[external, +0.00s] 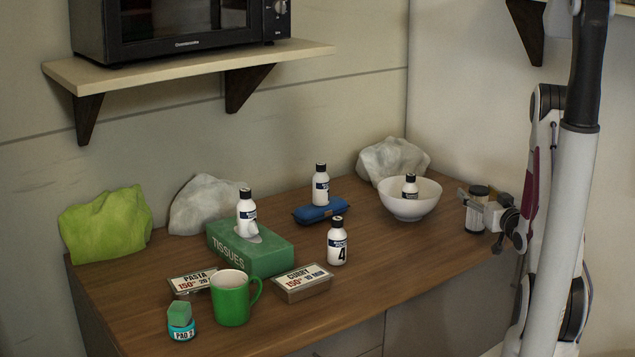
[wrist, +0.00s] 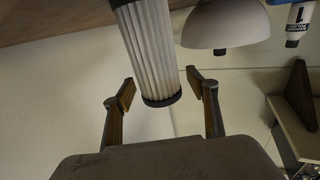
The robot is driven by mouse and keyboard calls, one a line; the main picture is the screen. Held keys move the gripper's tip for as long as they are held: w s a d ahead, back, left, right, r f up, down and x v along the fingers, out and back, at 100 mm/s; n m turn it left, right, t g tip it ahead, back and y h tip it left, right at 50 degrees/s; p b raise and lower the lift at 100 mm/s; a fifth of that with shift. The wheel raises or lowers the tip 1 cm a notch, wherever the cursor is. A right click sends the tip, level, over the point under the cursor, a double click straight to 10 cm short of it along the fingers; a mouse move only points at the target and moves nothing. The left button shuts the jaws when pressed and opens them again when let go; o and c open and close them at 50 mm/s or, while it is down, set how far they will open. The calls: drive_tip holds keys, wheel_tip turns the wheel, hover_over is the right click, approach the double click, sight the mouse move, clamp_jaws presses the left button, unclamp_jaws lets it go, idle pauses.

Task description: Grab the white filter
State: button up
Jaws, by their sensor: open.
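The white filter (wrist: 150,50) is a pleated cylinder with dark end caps. In the external view the filter (external: 476,216) stands at the right end of the wooden table, partly hidden by my gripper (external: 484,200). In the wrist view my gripper (wrist: 162,86) is open, with one finger on each side of the filter's capped end. A gap shows between each finger and the filter, and neither finger appears to touch it. How far the fingers reach along the filter's depth is hard to tell.
A white bowl (external: 402,207) holding a bottle stands just left of the filter. A bottle marked 4 (external: 337,244), a green tissue box (external: 270,256), a green mug (external: 231,305) and food boxes stand farther left. The table's front right is clear.

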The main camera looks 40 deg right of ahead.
drive_tip(key=c, duration=1.3)
drive_tip(key=shift+r, duration=0.2)
drive_tip(key=shift+r, duration=4.8)
